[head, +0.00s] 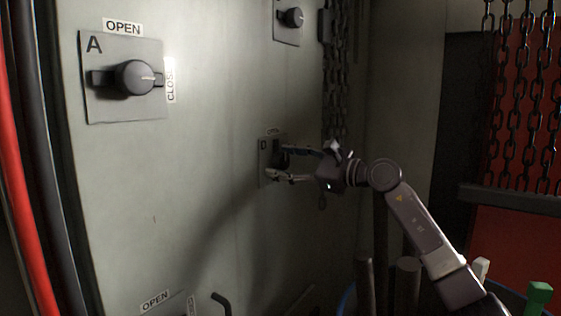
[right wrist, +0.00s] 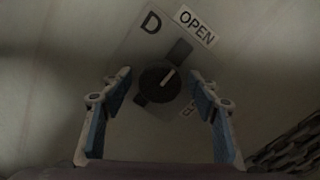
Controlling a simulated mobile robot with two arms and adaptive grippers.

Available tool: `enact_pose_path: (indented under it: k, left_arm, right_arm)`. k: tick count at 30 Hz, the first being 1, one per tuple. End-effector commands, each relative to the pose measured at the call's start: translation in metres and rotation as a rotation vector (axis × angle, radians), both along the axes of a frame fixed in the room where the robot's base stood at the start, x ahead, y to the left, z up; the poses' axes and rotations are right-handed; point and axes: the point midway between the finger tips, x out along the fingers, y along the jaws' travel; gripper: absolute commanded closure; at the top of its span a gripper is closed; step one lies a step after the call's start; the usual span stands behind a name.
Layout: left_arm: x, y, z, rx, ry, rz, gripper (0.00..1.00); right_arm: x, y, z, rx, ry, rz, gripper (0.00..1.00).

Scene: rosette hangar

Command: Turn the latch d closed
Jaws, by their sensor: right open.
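Latch D (right wrist: 160,82) is a dark round knob with a bar on a grey plate, seen close in the right wrist view. Its white mark and bar point up and right toward the OPEN label (right wrist: 195,25). The CLOSE label (right wrist: 187,110) is mostly hidden by a finger. In the head view the latch plate (head: 264,147) is small and partly covered by my fingers. My right gripper (head: 277,162) is open, with a finger on each side of the knob; it also shows in the right wrist view (right wrist: 159,76). Contact cannot be told. My left gripper is not in view.
Latch A (head: 135,77) sits on the same pale wall panel at upper left, its mark toward CLOSE. Another latch (head: 291,17) is above. An OPEN label (head: 155,301) shows at the bottom. Chains (head: 335,80) hang right of latch D. A green object (head: 538,293) is at lower right.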

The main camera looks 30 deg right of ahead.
Motion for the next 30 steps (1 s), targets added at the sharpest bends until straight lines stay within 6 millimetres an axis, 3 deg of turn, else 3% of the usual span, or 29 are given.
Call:
enact_pose_path:
  k: [2, 13, 23, 30]
  left_arm:
    - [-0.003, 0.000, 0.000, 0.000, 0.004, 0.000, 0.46]
    - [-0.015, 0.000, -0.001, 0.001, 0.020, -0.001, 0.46]
    - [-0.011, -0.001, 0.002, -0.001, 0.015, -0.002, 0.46]
    - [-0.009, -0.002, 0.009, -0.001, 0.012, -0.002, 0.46]
  right_arm:
    - [0.000, 0.000, 0.000, 0.000, -0.001, 0.001, 0.47]
    - [0.000, 0.000, 0.000, 0.000, 0.000, 0.000, 0.88]
    - [0.000, 0.000, 0.001, 0.043, 0.018, 0.000, 0.88]
    - [0.000, 0.000, 0.002, 0.176, 0.074, -0.001, 0.88]
